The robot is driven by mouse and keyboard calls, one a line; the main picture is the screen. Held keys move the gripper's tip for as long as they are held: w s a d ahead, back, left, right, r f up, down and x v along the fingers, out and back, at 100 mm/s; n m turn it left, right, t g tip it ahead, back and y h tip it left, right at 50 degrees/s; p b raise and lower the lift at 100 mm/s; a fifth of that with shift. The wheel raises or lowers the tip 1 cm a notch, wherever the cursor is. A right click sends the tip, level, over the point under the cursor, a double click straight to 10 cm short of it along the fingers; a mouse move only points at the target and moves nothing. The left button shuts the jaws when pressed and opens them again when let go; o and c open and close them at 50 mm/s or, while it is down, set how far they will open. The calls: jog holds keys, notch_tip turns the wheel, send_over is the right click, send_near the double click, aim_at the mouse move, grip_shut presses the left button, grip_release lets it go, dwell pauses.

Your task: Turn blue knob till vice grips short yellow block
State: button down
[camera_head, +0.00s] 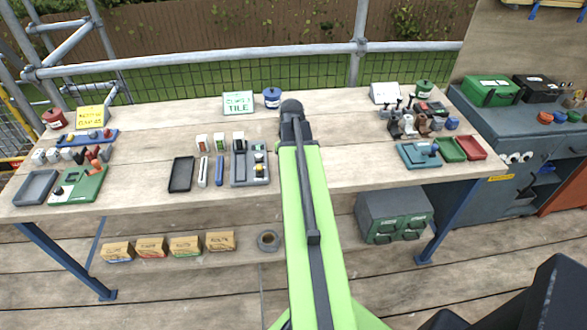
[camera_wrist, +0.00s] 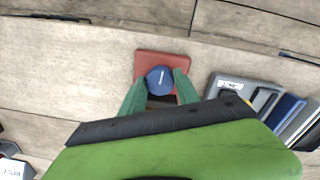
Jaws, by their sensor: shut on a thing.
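A round blue knob (camera_wrist: 159,78) with a pale line on its top shows in the wrist view, on a red base plate (camera_wrist: 150,57). My gripper (camera_wrist: 160,82) has its green fingers either side of the knob and is shut on it. A dark part shows just below the knob between the fingers; the rest of the fixture is hidden by my gripper. I cannot make out vice jaws or a short yellow block gripped there. In the head view my green arm covers this spot, so the knob and fingers are hidden.
In the head view the bench (camera_head: 350,165) carries a grey holder (camera_head: 238,182) left of my arm and a teal fixture (camera_head: 408,158) on the right.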

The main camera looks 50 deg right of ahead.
jog(key=m, duration=1.1)
jog(key=shift+w, duration=0.1)
dwell(0.5)
jog(key=c, duration=1.2)
grip_release()
jog(key=shift+o, duration=0.2)
notch_tip(320, 180, up, 17)
jog(key=p, duration=1.7)
jog(key=shift+w+r, duration=0.2)
jog(key=shift+w, duration=0.1)
